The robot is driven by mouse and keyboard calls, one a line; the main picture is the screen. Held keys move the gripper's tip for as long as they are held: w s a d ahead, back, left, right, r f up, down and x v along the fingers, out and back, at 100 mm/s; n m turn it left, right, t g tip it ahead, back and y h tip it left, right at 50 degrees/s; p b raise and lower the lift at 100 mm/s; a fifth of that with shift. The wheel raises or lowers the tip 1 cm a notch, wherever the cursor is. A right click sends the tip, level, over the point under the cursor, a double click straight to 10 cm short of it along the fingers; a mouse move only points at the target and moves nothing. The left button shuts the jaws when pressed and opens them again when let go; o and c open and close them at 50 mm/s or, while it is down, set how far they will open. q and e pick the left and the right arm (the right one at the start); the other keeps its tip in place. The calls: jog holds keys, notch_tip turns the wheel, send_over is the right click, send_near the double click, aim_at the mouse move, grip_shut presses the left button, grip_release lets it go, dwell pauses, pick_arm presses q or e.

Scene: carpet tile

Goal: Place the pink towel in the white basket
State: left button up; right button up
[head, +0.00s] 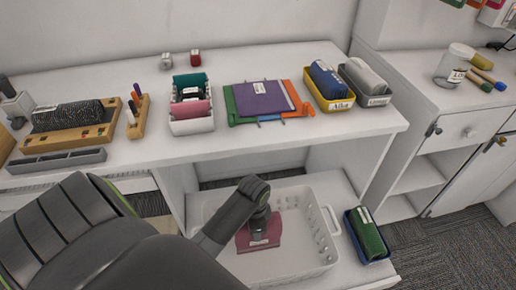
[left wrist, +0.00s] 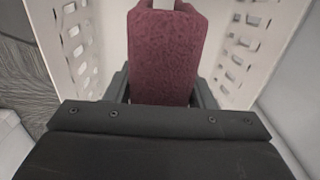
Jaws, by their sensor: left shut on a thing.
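The dark pink towel (head: 262,243) is a folded bundle with a pale band. My left gripper (head: 258,226) is shut on it and points down between the walls of the white basket (head: 328,222). I cannot tell whether the towel touches the basket floor. In the left wrist view the towel (left wrist: 165,55) stands between the fingers of my left gripper (left wrist: 163,92), with the slotted basket walls (left wrist: 245,40) on both sides. My arm hides the basket's left part in the head view. My right gripper is not in view.
The basket stands on a low shelf beneath the white desk (head: 150,150). A blue tray (head: 352,228) with a green roll (head: 368,235) stands right of it. On the desk are a white bin (head: 192,126) with rolled cloths, folders (head: 262,98), a yellow bin (head: 338,106) and a grey bin (head: 375,101).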

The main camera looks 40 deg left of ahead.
pick_arm(q)
notch_tip(320, 180, down, 5)
jog(key=shift+f+b, duration=0.2)
jog(key=shift+b, duration=0.2)
jog(key=o, duration=1.1)
jog(key=shift+f, duration=0.1)
jog(key=shift+o, duration=0.2)
notch_tip(320, 180, up, 12)
jog(key=shift+r+p, duration=0.15)
jog(key=shift+p, duration=1)
